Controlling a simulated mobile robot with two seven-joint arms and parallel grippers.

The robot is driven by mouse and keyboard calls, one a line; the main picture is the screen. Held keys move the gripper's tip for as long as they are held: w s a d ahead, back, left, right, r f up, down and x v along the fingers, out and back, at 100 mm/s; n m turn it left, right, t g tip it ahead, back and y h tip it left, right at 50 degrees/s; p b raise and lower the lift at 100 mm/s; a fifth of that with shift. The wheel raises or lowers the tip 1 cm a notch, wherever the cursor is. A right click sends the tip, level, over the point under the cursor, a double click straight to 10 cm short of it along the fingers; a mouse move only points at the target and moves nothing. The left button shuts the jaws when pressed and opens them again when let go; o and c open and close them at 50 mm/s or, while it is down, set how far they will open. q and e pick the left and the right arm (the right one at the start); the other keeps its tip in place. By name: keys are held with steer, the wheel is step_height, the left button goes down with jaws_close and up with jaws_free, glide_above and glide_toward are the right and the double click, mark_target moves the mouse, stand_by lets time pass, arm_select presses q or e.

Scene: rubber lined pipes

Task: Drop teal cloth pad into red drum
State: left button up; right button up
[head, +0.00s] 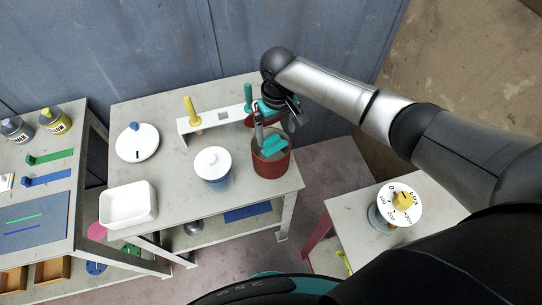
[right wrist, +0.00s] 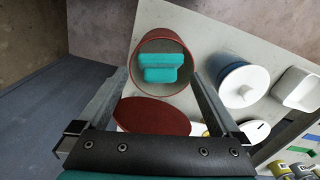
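The teal cloth pad (head: 273,145) lies in the open mouth of the red drum (head: 271,168), at the right front of the middle table. The right wrist view shows the pad (right wrist: 160,67) inside the round rim of the drum (right wrist: 137,50), apart from both fingers; how deep it sits I cannot tell. My right gripper (head: 258,138) is above the drum. In the right wrist view its fingers (right wrist: 160,75) are wide apart with nothing clamped between them. My left gripper is not in view.
A dark red disc (right wrist: 152,115) lies beside the drum. A white-lidded blue pot (head: 213,168), a white tray (head: 128,204), a white round lid (head: 137,143) and a white rack with a yellow handle (head: 192,110) share the table. A dial scale (head: 398,205) stands on the right table.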

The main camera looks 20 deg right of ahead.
step_height(320, 180, up, 15)
steer(key=shift+p, duration=0.45)
stand_by(0.6)
